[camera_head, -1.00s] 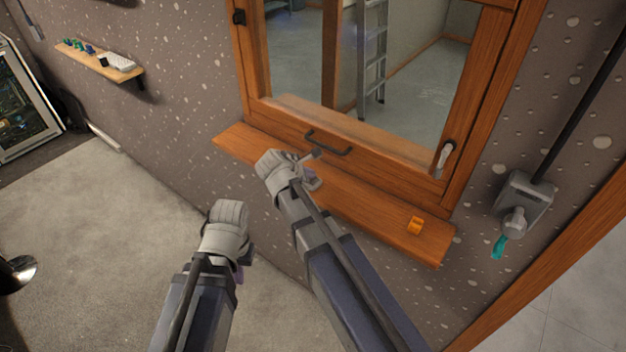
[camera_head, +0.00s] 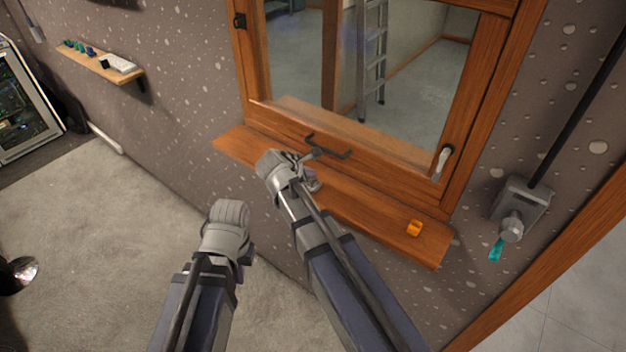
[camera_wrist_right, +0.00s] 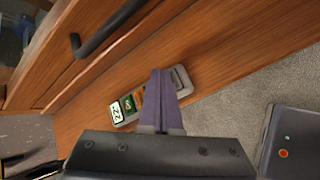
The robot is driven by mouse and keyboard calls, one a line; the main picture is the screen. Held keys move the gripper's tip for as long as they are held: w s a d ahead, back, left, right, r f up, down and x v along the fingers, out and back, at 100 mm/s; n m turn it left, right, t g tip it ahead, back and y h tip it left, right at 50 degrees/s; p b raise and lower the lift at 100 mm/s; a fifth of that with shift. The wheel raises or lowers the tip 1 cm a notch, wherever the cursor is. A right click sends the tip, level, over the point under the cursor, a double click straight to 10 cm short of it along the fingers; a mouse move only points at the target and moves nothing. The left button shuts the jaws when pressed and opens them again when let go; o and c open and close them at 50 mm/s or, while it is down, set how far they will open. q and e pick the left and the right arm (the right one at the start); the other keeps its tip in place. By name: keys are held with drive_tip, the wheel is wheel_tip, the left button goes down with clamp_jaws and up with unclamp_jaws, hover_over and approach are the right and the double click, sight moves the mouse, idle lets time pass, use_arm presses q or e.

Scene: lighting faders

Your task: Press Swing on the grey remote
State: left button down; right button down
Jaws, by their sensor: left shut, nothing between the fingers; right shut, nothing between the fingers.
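The grey remote (camera_wrist_right: 118,111) lies on the wooden sill in the right wrist view. Its display reads like "22", with green and orange buttons beside it; no button label is legible. My right gripper (camera_wrist_right: 160,76) is shut and empty. Its purple fingers cover part of the remote's button area; I cannot tell whether they touch it. In the head view my right gripper (camera_head: 313,184) is over the sill below the window handle, and the remote is hidden behind it. My left gripper (camera_head: 240,271) is low over the floor to the left, its fingers mostly hidden by the wrist.
A black bar handle (camera_head: 328,149) sticks out from the window frame just above my right gripper. A grey wall box (camera_head: 522,200) is at the right. Open carpet is at the left.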

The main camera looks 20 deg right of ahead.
sight(310, 184)
wheel_tip(310, 184, up, 5)
drive_tip(key=p, duration=0.5)
idle(0.5)
idle(0.4)
drive_tip(key=s+a+f+m+g+y+b, duration=0.2)
drive_tip(key=s+a+f+m+b, duration=0.3)
drive_tip(key=s+f, duration=0.4)
drive_tip(key=s+a+f+m+g+y+b, duration=0.3)
drive_tip(key=s+a+f+m+b, duration=0.3)
drive_tip(key=s, duration=0.8)
wheel_tip(310, 184, down, 3)
drive_tip(key=a+m+g, duration=0.1)
drive_tip(key=m, duration=0.2)
drive_tip(key=shift+s+g, duration=0.3)
drive_tip(key=shift+a, duration=0.1)
